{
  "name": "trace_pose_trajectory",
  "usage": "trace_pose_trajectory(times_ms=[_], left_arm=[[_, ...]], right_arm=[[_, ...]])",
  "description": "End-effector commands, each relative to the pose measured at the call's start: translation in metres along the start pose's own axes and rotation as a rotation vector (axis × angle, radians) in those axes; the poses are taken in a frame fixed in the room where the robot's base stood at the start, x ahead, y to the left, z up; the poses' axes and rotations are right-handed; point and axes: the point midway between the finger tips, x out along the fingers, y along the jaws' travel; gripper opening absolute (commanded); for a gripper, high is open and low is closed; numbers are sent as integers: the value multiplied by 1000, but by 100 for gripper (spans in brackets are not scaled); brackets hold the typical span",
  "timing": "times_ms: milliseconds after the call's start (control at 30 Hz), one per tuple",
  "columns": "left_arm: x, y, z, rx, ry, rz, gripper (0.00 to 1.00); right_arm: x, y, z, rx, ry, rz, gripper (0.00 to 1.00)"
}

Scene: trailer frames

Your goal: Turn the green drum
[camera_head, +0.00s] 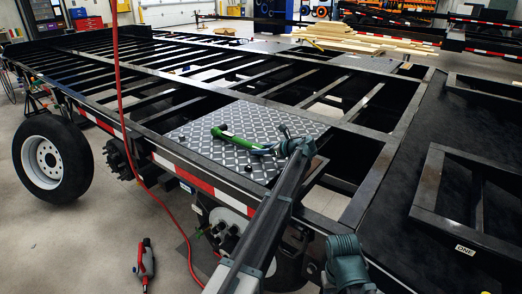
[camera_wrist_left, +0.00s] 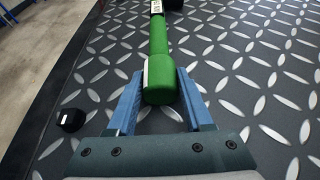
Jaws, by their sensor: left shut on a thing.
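The green drum (camera_head: 233,138) looks like a long, slim green piece with a thicker rounded end. It lies on or just above a diamond-pattern metal plate (camera_head: 205,153) on the trailer frame; I cannot tell if it touches. In the left wrist view the green drum (camera_wrist_left: 159,45) runs away from me, with a pale label on its side and a dark part at its far end. My left gripper (camera_head: 268,150) is shut on its near thick end, with a blue finger on each side in the left wrist view (camera_wrist_left: 160,88).
Small dark knobs (camera_wrist_left: 70,120) stand on the plate. Black frame beams (camera_head: 240,98) with open gaps surround it. A red hose (camera_head: 120,100) hangs at the left. A wheel (camera_head: 52,158) and a red-grey tool (camera_head: 145,263) are lower left. Lumber (camera_head: 340,38) lies behind.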

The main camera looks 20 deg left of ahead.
Motion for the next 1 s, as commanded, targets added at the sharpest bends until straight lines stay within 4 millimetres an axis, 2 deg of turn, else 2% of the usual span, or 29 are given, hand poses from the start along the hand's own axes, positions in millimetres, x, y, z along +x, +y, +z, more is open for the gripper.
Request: trace_pose_trajectory(times_ms=[167, 433, 467, 600, 633, 1000], left_arm=[[0, -1, 0, 88, 1, 38, 0], [0, 1, 0, 94, 1, 42, 0], [0, 1, 0, 94, 1, 42, 53], [0, 1, 0, 94, 1, 41, 78], [0, 0, 0, 94, 1, 41, 82], [-6, 0, 1, 94, 0, 39, 82]], right_arm=[[1, 0, 0, 0, 0, 0, 50], [1, 0, 0, 0, 0, 0, 50], [1, 0, 0, 0, 0, 0, 50], [1, 0, 0, 0, 0, 0, 50], [1, 0, 0, 0, 0, 0, 50], [-3, 0, 0, 0, 0, 0, 50]])
